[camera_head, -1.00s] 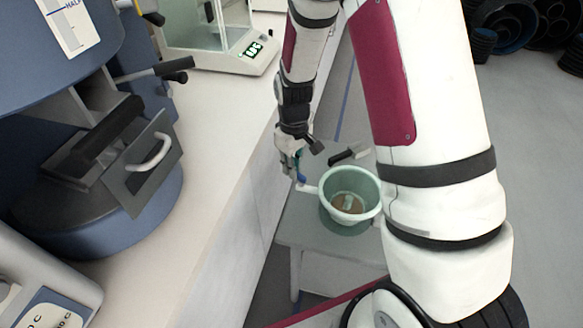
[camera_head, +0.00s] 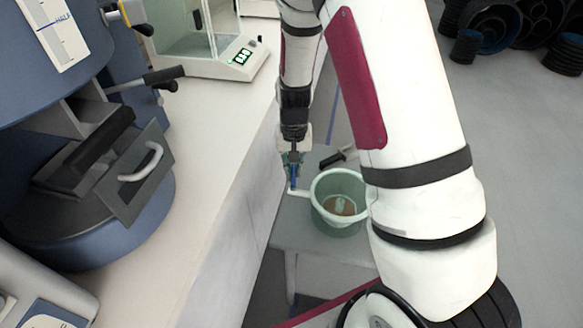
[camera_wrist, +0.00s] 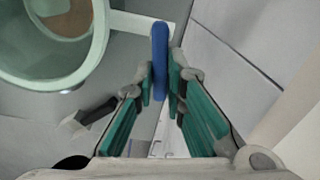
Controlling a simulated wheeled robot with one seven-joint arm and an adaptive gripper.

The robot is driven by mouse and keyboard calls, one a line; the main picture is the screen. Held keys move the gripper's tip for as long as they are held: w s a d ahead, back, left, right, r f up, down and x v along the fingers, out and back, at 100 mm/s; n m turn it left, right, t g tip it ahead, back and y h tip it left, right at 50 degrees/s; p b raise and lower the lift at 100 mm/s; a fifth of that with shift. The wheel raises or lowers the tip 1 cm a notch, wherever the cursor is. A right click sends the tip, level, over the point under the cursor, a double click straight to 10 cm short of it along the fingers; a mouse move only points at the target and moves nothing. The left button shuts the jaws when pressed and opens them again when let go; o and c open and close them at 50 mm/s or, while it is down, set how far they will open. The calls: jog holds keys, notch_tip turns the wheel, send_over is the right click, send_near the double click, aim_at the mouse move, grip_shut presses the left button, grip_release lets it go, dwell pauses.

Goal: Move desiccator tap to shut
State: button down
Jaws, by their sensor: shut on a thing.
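The desiccator (camera_head: 341,222) is a pale green, open-topped bowl with brown matter in its bottom, standing on a low grey table. It also shows at the upper left of the wrist view (camera_wrist: 88,72). A white side stem (camera_head: 300,193) sticks out from its left side. The blue tap handle (camera_head: 293,180) is at the end of this stem and shows in the wrist view (camera_wrist: 160,50) as a blue bar. My gripper (camera_wrist: 162,85), pointing down in the head view (camera_head: 292,160), is shut on the blue handle, its teal pads on either side.
A black-handled tool (camera_head: 338,157) lies behind the bowl. The white bench (camera_head: 205,170) runs along the left, its side wall close to my gripper. On it stand a blue machine (camera_head: 90,210) and a balance (camera_head: 222,55).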

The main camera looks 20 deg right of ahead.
aim_at(294, 171)
jog(key=shift+d+m, duration=0.1)
jog(key=shift+m, duration=0.4)
jog(key=c, duration=1.6)
grip_release()
jog(key=shift+c, duration=0.2)
notch_tip(294, 171, up, 12)
